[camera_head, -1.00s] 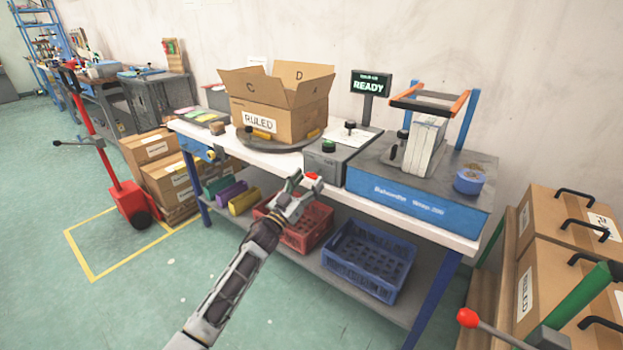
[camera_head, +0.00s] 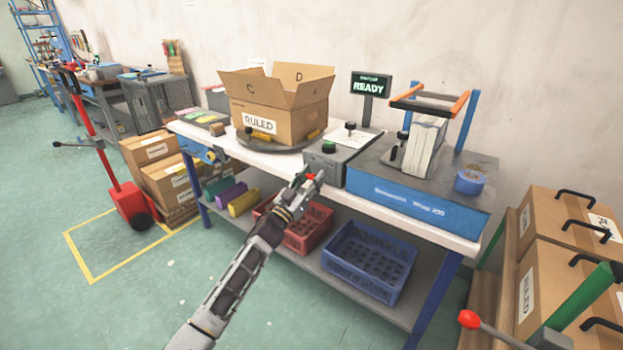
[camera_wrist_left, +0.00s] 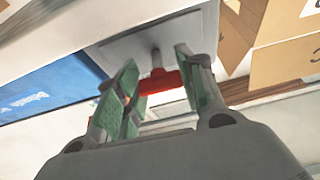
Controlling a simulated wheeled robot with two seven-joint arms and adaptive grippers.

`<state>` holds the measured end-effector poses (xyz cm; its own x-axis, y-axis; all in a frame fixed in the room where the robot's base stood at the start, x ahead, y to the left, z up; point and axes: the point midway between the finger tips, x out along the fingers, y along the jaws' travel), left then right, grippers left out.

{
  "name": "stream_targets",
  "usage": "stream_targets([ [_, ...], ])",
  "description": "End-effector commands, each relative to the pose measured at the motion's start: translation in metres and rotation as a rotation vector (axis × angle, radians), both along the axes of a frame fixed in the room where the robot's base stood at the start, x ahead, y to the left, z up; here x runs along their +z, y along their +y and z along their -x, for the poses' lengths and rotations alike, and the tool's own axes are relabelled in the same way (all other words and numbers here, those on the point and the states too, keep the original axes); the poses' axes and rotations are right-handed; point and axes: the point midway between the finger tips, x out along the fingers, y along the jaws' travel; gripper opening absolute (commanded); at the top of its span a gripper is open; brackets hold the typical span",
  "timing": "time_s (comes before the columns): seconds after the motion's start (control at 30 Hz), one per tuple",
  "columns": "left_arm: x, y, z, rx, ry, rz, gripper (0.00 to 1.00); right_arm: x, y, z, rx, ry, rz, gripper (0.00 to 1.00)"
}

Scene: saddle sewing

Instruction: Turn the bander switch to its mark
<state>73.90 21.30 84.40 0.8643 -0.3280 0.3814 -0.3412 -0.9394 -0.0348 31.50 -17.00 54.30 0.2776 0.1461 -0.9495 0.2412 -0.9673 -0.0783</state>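The bander switch shows in the left wrist view as a red bar handle (camera_wrist_left: 160,81) on a short stem, on the front of a grey box (camera_wrist_left: 150,45). In the head view the red of the switch (camera_head: 311,176) shows at the front of the grey control box (camera_head: 330,165), partly hidden by my gripper. My left gripper (camera_head: 303,183) is at the switch. In the left wrist view my left gripper (camera_wrist_left: 160,88) is open, with its green-padded fingers on either side of the handle. I cannot tell whether they touch it. The switch's mark is not visible. My right gripper is not in view.
An open carton marked RULED (camera_head: 285,122) stands on the bench left of the control box. A blue bander unit (camera_head: 410,207) is to the right, and a sign (camera_head: 371,84) reads READY. Red (camera_head: 305,232) and blue (camera_head: 365,262) crates sit on the lower shelf.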

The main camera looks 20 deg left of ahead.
Motion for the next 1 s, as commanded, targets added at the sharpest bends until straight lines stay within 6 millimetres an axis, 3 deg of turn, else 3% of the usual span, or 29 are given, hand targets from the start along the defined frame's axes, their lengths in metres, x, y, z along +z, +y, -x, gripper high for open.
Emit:
stream_targets([
  [0.1,0.0,0.0,0.0,0.0,0.0,0.0,0.14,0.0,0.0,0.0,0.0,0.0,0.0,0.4],
  [0.57,0.001,0.0,0.0,0.0,-0.026,-0.075,0.14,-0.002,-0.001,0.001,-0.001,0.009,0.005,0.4],
  [1.0,0.003,0.001,0.0,-0.001,-0.138,-0.383,0.14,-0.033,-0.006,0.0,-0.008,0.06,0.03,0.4],
])
